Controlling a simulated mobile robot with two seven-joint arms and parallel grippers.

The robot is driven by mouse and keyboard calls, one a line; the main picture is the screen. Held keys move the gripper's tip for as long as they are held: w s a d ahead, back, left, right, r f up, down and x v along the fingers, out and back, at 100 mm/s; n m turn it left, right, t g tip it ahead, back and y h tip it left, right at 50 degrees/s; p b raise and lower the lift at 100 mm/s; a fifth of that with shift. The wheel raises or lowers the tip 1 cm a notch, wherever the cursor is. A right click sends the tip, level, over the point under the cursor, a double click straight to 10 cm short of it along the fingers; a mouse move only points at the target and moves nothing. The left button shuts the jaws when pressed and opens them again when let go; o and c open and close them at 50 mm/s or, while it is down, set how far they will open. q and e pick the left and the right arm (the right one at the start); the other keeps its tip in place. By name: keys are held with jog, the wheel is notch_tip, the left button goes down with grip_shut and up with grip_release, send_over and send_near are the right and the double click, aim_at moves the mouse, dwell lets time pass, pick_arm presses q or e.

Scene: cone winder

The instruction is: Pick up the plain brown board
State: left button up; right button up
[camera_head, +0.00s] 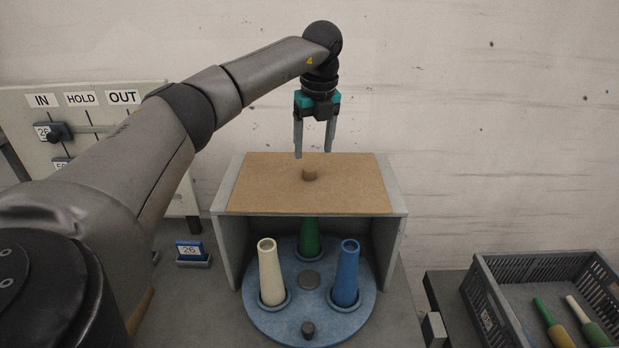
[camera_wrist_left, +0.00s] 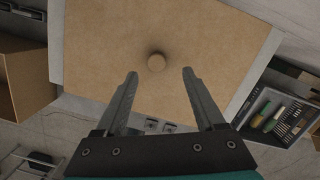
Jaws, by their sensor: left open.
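The plain brown board (camera_head: 268,190) lies flat across the top of a grey box-like housing, with a small round brown knob (camera_head: 310,174) standing at its middle. In the left wrist view the board (camera_wrist_left: 110,40) fills the centre, and its knob (camera_wrist_left: 156,62) shows just beyond and between the fingers. My left gripper (camera_head: 313,156) is open and empty, pointing down above the knob, apart from it. Its two fingers also show in the left wrist view (camera_wrist_left: 160,74). My right gripper is in neither view.
Under the board, a blue round plate (camera_head: 270,322) holds a cream, a green and a blue cone. A grey crate (camera_head: 486,310) with cones stands at the right. A white IN/HOLD/OUT panel (camera_head: 98,125) is at the left. A blue tag (camera_head: 190,250) marked 26 stands left of the housing.

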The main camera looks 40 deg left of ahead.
aim_at(310, 169)
pick_arm(q)
jog(key=shift+s+a+f+p, duration=0.1)
jog(key=shift+a+f+p, duration=0.05)
jog(key=shift+f, duration=0.85)
jog(key=shift+w+a+f+p, duration=0.1)
jog(key=shift+a+f+p, duration=0.1)
jog(key=shift+f, duration=0.75)
jog(key=shift+s+a+f+p, duration=0.1)
jog(key=shift+f+p, duration=0.05)
jog(key=shift+f, duration=0.85)
jog(key=shift+c, duration=0.3)
grip_shut()
